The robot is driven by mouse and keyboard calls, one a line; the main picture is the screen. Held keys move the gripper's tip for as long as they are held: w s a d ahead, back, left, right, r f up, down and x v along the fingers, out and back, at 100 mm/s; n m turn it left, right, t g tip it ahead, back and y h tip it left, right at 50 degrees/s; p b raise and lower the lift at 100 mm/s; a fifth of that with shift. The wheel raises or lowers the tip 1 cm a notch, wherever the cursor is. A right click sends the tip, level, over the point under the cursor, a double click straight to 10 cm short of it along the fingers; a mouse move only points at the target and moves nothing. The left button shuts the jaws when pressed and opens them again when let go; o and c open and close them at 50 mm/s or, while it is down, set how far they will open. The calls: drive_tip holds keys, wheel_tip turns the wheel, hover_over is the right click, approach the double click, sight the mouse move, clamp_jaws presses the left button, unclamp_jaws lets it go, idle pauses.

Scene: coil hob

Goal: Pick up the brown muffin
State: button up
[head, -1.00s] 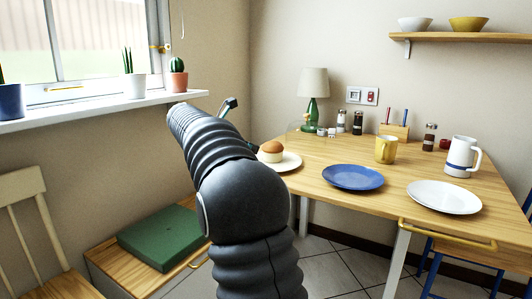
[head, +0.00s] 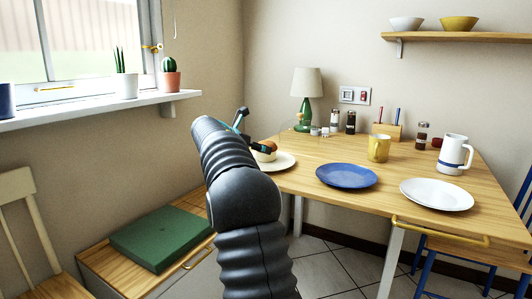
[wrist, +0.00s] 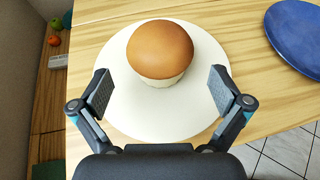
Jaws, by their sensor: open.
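The brown muffin (wrist: 160,50) has a rounded brown top and a pale base. It sits on a cream plate (wrist: 150,112) in the wrist view. In the head view the muffin (head: 271,146) is partly hidden behind my gripper (head: 252,142), and the plate (head: 282,163) shows near the table's left edge. My gripper (wrist: 162,92) is open and empty in the wrist view. Its two fingers stand apart over the plate, on the near left and near right of the muffin, not touching it.
A blue plate (head: 346,176) lies right of the muffin's plate, and a white plate (head: 437,195) further right. A green lamp (head: 306,100), shakers and a yellow mug (head: 378,148) stand behind. A white jug (head: 453,154) is at the right. The wooden table (head: 345,203) is clear in front.

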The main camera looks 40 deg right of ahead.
sight(265, 158)
drive_tip(key=x, duration=0.3)
drive_tip(key=shift+d+f, duration=0.2)
drive_tip(key=shift+f, duration=0.3)
drive_tip(key=shift+w+d+f, duration=0.1)
drive_tip(key=shift+w+d, duration=0.05)
drive_tip(key=shift+d, duration=0.25)
drive_tip(key=c, duration=1.1)
